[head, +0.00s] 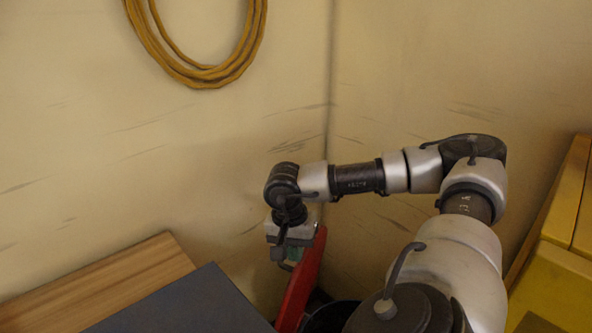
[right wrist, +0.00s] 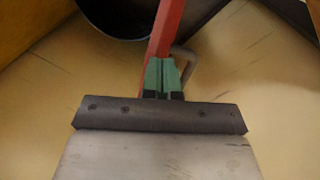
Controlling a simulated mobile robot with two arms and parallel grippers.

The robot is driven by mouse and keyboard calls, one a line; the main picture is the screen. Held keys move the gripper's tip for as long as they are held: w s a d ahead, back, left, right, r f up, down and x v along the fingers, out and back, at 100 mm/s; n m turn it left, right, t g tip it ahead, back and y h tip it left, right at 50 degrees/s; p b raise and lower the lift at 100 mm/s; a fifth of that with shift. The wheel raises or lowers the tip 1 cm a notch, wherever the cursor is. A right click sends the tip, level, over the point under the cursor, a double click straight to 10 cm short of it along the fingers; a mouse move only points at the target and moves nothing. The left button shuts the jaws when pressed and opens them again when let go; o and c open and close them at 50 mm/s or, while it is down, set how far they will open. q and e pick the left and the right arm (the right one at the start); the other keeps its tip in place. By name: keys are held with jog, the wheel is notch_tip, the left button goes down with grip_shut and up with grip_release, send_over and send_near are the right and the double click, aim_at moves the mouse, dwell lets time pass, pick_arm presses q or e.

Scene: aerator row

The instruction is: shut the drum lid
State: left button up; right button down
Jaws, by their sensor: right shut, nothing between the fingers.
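The drum lid (head: 301,285) is red and stands open, steeply tilted and seen nearly edge-on. In the right wrist view the lid (right wrist: 167,30) runs up from behind the fingers, with a pale bent handle (right wrist: 188,62) on its side. The dark drum (head: 328,318) shows only in part, behind my right arm; its dark round body (right wrist: 128,14) is at the top of the right wrist view. My right gripper (head: 291,260) is shut and empty, close beside the lid. Its green fingers (right wrist: 163,66) overlap the lid there; I cannot tell whether they touch. My left gripper is out of view.
A wooden board (head: 110,280) and a dark grey panel (head: 195,305) lie at lower left. A yellow cabinet (head: 555,280) stands at the right. Beige walls meet behind the lid, and a coiled yellow hose (head: 205,75) hangs on the left wall.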

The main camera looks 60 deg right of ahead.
notch_tip(320, 180, up, 8)
jog(key=shift+w+a+r, duration=0.25)
jog(key=shift+w+a, duration=0.05)
jog(key=shift+w, duration=0.05)
